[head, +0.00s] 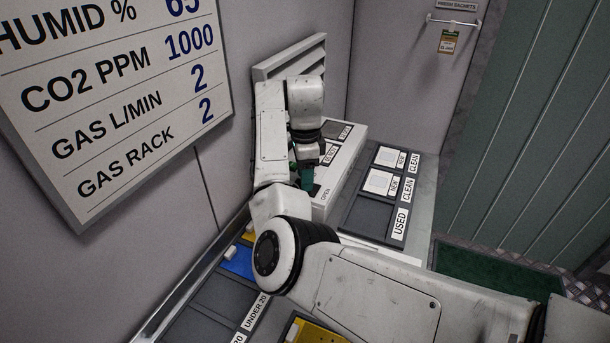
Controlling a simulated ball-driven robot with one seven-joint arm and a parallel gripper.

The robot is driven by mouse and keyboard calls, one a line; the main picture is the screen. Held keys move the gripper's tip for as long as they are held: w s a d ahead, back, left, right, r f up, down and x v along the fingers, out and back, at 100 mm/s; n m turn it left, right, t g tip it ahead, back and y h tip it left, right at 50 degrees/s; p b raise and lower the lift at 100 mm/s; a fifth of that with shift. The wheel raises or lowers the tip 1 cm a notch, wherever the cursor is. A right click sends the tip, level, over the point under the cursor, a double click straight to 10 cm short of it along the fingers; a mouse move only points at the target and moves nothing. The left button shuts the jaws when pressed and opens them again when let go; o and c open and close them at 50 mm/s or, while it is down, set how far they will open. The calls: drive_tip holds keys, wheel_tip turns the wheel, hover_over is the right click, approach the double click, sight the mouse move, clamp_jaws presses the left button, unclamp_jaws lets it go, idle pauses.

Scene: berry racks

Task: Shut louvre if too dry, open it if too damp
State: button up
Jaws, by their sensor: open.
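The louvre (318,61) is a pale slatted panel on the back wall, partly hidden by my arm; I cannot tell its slat angle. Below it stands a pale box (330,176) with dark panels and labels on top. One label at its near end reads OPEN; the others are too small to read surely. My gripper (305,180) has dark teal fingers and is open over the box's near left part. My arm hides part of the box, and I cannot tell whether the fingers touch it. The wall board (110,90) reads HUMID % with 65, cut at the top.
A dark tray (364,219) right of the box has CLEAN and USED labels and two white cards marked NEW. A bench (215,300) with blue and yellow pieces is front left. A tag (448,42) hangs from a rail. A green mat (485,270) lies right.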

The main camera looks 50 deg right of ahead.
drive_tip(key=shift+f, duration=0.2)
clamp_jaws()
idle(0.4)
